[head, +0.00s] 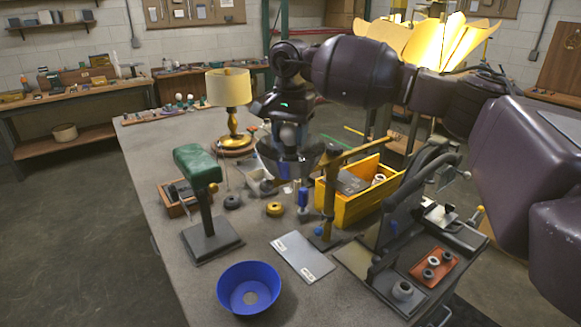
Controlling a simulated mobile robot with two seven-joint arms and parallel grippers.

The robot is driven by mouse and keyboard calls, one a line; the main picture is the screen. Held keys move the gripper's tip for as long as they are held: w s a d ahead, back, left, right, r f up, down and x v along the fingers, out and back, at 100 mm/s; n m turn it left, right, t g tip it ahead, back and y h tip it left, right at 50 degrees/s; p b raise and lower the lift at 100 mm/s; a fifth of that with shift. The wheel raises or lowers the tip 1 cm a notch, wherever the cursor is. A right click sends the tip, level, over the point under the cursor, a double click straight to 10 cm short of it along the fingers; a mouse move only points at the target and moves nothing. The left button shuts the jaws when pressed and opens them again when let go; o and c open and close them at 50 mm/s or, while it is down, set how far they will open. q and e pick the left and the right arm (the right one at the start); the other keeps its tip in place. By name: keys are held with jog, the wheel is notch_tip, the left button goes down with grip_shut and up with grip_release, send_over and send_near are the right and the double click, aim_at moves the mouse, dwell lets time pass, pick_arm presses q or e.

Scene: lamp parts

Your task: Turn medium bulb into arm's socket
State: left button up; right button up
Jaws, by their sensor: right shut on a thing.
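My right arm comes in from the right, and my right gripper (287,172) points down over the middle of the table. No socket opening shows clearly. Several small white bulbs (190,97) stand in a rack at the back left of the table. I cannot tell which is the medium one. My left gripper is not in view.
A lit table lamp (229,88) stands at the back. A green-topped stand (196,165) is at left and a blue bowl (248,287) in front. A yellow crate (347,207) and a dark fixture (390,228) crowd the right. A grey plate (303,257) lies at front centre.

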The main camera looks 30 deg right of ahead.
jog(key=shift+o, duration=0.8)
jog(key=shift+c, duration=0.8)
jog(key=shift+f, duration=0.25)
jog(key=m, duration=0.3)
jog(key=shift+m+p, duration=0.3)
jog(key=shift+f+m, duration=0.1)
jog(key=shift+m, duration=1.6)
